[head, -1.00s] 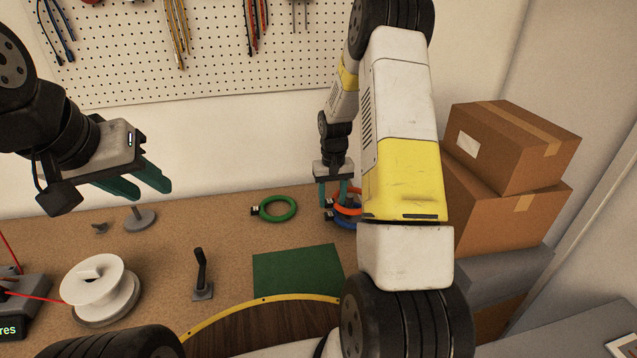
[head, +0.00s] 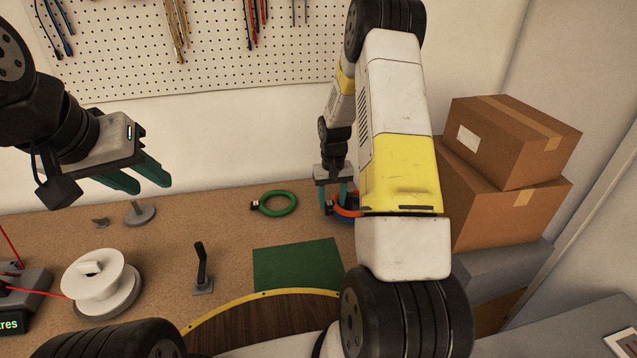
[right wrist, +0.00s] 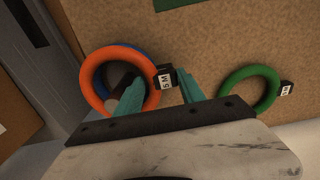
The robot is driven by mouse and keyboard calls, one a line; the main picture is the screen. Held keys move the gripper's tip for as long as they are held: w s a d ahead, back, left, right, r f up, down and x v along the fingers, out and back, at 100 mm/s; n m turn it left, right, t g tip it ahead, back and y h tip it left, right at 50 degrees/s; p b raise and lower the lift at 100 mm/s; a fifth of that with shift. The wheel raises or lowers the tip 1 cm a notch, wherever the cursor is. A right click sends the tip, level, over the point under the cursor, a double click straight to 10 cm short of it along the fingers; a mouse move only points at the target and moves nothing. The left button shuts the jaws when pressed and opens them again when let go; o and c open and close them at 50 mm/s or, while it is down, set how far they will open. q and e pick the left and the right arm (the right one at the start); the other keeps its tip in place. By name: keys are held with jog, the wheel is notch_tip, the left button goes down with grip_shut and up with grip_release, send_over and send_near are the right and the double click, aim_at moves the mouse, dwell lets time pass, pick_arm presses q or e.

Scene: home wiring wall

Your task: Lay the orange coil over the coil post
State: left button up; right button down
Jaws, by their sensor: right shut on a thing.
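The orange coil (right wrist: 92,96) is a ring with a black "5 M" tag (right wrist: 163,78). My right gripper (head: 336,206) is shut on it at the tag, low over the back of the bench. In the head view my arm hides most of the orange coil (head: 347,212). The blue coil (right wrist: 127,53) shows just behind it in the right wrist view. A grey round thing (right wrist: 117,72) shows inside the orange ring; I cannot tell whether it is the coil post. My left gripper (head: 140,180) is open and empty, above the bench at left.
A green coil (head: 278,203) lies left of my right gripper. A grey disc-based stand (head: 140,215), a black upright handle (head: 201,265), a white spool (head: 98,278) and a green mat (head: 297,265) are on the bench. Cardboard boxes (head: 505,195) stand at right.

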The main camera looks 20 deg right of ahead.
jog(key=shift+f, duration=0.2)
jog(key=c, duration=0.6)
grip_release()
jog(key=shift+c, duration=0.2)
jog(key=shift+d, duration=0.15)
jog(key=shift+r, duration=0.15)
notch_tip(320, 180, up, 7)
jog(key=shift+r, duration=0.1)
jog(key=shift+a+r, duration=0.2)
